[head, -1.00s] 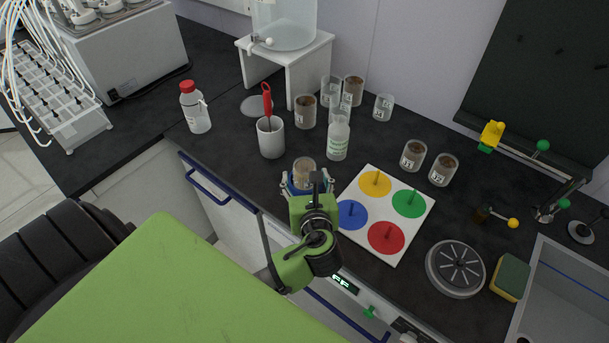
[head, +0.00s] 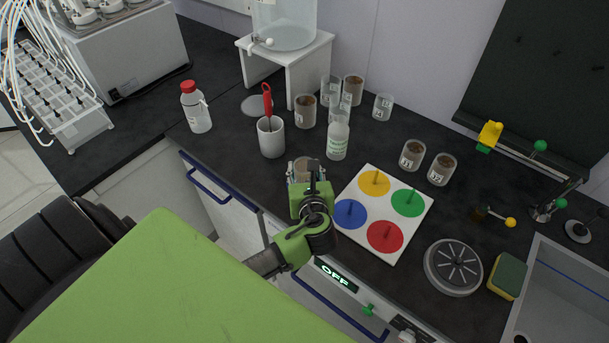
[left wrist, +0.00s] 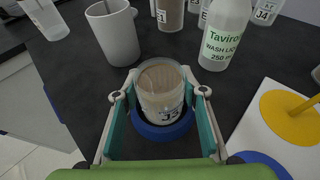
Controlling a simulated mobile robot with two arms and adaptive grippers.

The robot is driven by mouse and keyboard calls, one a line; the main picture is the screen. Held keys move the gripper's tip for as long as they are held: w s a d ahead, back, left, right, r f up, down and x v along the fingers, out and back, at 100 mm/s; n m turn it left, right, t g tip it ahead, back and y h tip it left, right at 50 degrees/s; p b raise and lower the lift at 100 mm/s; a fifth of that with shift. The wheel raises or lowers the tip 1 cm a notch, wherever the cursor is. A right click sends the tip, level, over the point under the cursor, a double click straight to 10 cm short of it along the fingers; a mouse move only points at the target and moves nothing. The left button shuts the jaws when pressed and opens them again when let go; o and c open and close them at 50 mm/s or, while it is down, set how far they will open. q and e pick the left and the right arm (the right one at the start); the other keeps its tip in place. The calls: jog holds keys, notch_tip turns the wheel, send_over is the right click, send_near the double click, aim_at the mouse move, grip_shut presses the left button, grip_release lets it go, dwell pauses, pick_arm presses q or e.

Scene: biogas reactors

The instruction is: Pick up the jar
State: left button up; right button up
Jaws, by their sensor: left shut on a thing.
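The jar (left wrist: 161,88) is a small clear glass with brown contents and a white label. In the left wrist view it stands between the two teal-lined fingers of my left gripper (left wrist: 162,98), which is shut on its sides. A blue round base or ring (left wrist: 160,131) shows around its bottom; I cannot tell if the jar is clear of it. In the head view the jar (head: 303,166) is partly hidden by my left gripper (head: 304,177), near the counter's front edge. My right gripper is not in view.
A grey mug (head: 271,138) with a red-handled tool and a wash bottle (head: 338,138) stand just behind the jar. A white board with coloured discs (head: 381,213) lies to its right. Other jars (head: 411,155) stand farther back and right. A red-capped bottle (head: 196,108) stands left.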

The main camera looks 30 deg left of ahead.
aim_at(305, 160)
pick_arm(q)
jog(key=shift+r, duration=0.2)
jog(key=shift+r, duration=0.2)
notch_tip(305, 160, up, 2)
jog(key=shift+r+b, duration=0.25)
jog(key=shift+b, duration=0.05)
jog(key=s+d+r, duration=0.9)
jog(key=s+r, duration=0.1)
notch_tip(305, 160, up, 12)
jog(key=p, duration=1.3)
jog(key=shift+d+p, duration=0.3)
jog(key=shift+d, duration=0.05)
jog(key=shift+f, duration=0.1)
